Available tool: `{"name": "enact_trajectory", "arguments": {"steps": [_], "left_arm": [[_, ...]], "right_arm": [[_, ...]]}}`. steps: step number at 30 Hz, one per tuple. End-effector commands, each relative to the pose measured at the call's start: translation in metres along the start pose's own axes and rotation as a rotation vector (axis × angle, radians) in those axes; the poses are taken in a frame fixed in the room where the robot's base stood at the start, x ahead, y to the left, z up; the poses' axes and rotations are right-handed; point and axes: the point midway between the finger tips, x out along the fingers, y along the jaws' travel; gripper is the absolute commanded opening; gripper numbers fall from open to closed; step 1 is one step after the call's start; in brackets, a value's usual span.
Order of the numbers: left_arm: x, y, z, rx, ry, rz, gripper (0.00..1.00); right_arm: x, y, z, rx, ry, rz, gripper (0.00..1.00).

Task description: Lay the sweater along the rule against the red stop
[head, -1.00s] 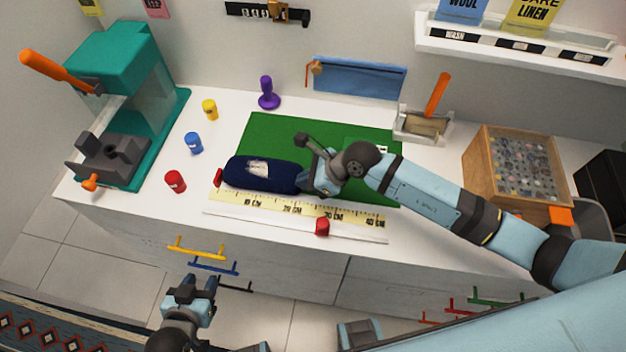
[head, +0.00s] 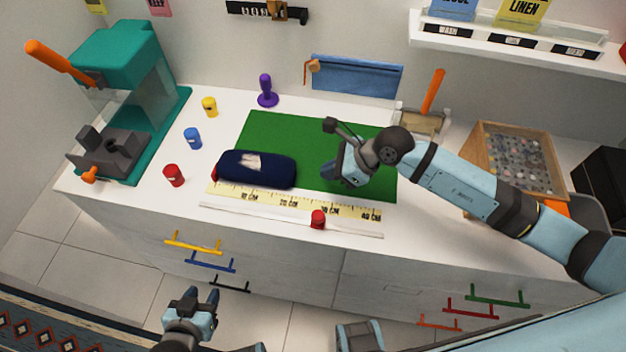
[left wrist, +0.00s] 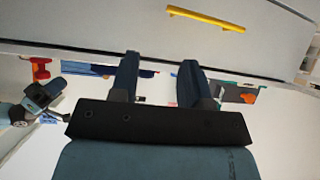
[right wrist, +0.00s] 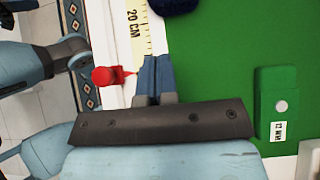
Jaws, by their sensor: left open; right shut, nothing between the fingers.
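The folded navy sweater (head: 230,168) with a pale patch lies along the yellow rule (head: 270,198), on the left part of the green mat (head: 310,175). Its left end is at the red stop (head: 214,174), which is mostly hidden in the head view; I cannot tell if they touch. A corner of the sweater shows in the right wrist view (right wrist: 178,5). My right gripper (head: 334,178) is shut and empty above the mat, right of the sweater and apart from it. My left gripper (head: 205,296) is open and empty in front of the counter, low by the drawers.
A red slider (head: 318,219) sits on the white rail in front of the rule. Red (head: 174,175), blue (head: 193,138) and yellow (head: 209,107) pots stand at left near the teal press (head: 120,50). A wooden box (head: 515,160) stands at right.

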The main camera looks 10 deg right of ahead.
Motion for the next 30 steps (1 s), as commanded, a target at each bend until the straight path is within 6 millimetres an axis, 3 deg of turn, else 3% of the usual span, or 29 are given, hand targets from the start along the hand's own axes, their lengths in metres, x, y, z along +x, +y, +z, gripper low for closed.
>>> {"name": "enact_trajectory", "arguments": {"steps": [3,9,20,27,30], "left_arm": [[0.004,-0.001,0.001,0.002,0.006,-0.002,0.43],[0.008,-0.004,-0.005,0.004,0.020,-0.005,0.43],[0.006,-0.003,-0.003,0.003,0.017,-0.004,0.43],[0.006,-0.003,0.001,0.005,0.012,-0.003,0.98],[0.006,-0.003,0.000,0.004,0.012,-0.003,1.00]], "right_arm": [[-0.024,0.000,-0.002,-0.003,0.002,-0.002,0.00],[-0.047,0.000,-0.001,0.000,0.000,0.000,0.00],[-0.052,0.000,0.000,0.000,0.000,0.000,0.00],[-0.051,0.001,0.001,0.004,-0.004,0.003,0.00],[-0.049,0.007,0.003,0.031,-0.030,0.021,0.00]]}}
